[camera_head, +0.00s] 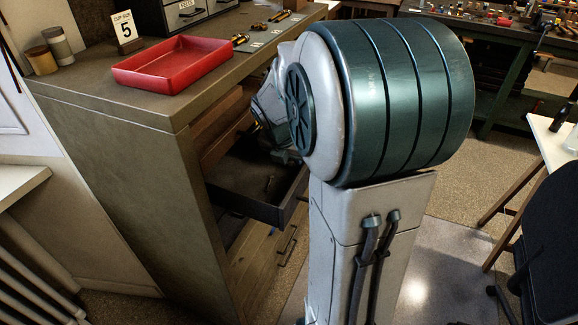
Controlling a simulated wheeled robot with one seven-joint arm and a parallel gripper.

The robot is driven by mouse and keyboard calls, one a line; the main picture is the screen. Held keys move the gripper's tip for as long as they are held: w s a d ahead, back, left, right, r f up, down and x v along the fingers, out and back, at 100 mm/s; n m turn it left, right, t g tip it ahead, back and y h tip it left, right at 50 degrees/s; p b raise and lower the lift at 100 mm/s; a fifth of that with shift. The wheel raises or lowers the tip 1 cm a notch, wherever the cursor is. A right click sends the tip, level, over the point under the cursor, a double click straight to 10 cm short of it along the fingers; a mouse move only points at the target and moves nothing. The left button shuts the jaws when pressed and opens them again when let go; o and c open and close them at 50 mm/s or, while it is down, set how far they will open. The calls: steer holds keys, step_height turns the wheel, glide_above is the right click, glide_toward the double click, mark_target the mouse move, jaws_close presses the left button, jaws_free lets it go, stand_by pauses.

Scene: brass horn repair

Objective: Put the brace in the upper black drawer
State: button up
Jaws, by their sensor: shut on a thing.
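The upper black drawer (246,202) is pulled out of the brown cabinet, below its top, and its dark inside shows in part. My gripper (285,156) is over the open drawer, mostly hidden behind my own arm. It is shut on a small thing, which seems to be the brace. A thin dark shape (270,184) shows just below the gripper, inside the drawer's outline. It is too small and dark to tell whether it touches the drawer floor.
Wooden drawers (262,265) lie below. A white table (552,140) and a dark chair (548,240) stand at the right.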

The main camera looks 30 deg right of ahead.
steer(key=shift+f, duration=0.9)
steer(key=shift+f, duration=0.15)
steer(key=o, duration=0.7)
steer(key=shift+c, duration=0.2)
steer(key=p+v, duration=0.2)
steer(key=v, duration=1)
steer(key=s+a+f+m+y, duration=0.1)
steer(key=s+a+m, duration=0.4)
steer(key=m, duration=0.7)
steer(key=s+a+f+m+y, duration=0.2)
steer(key=s+a+f+m, duration=0.2)
steer(key=m, duration=0.9)
steer(key=s+a, duration=0.2)
steer(key=s, duration=0.2)
steer(key=shift+s+a+m+g+y, duration=0.2)
steer(key=shift+a+m+g+y, duration=0.1)
